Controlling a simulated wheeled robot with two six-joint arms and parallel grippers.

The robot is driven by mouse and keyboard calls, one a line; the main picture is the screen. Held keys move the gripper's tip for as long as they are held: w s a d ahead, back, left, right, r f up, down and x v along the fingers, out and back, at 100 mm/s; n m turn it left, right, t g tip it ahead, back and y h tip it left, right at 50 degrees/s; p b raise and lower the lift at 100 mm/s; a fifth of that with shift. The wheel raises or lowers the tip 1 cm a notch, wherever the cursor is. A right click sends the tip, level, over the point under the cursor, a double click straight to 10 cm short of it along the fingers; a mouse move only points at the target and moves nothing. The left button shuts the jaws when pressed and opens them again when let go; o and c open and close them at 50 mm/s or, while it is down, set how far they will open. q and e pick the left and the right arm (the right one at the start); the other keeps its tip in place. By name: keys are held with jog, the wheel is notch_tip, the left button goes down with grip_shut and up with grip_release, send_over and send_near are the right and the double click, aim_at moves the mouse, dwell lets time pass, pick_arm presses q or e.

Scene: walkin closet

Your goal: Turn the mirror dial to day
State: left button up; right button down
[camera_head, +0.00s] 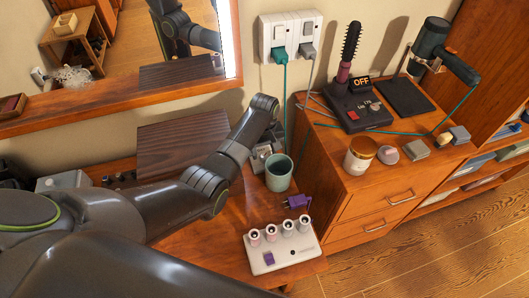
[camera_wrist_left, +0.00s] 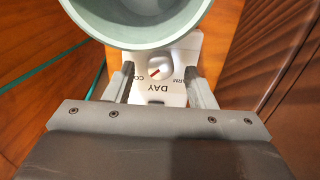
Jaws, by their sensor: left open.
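In the left wrist view, the mirror dial (camera_wrist_left: 160,66) is a white round knob with a red slanted mark, on a white plate (camera_wrist_left: 172,98). DAY is printed nearest my gripper, with partly covered words starting CO and ending ARM at either side. My left gripper (camera_wrist_left: 160,78) is open, one finger on each side of the dial; I cannot tell whether they touch it. In the head view, my left gripper (camera_head: 262,153) is beside the green cup, largely hiding the dial. The mirror (camera_head: 130,45) hangs at upper left. My right gripper is not in view.
The green cup (camera_head: 279,173) stands very close to my gripper and covers the plate's far part in the wrist view. A white holder (camera_head: 283,246) with several pegs and a purple plug (camera_head: 297,202) lie nearer. Cords hang from the wall outlet (camera_head: 290,35). A drawer cabinet (camera_head: 378,205) stands right.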

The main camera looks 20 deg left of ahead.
pick_arm(q)
jog(key=shift+f, duration=0.6)
jog(key=shift+c, duration=0.4)
jog(key=c, duration=0.9)
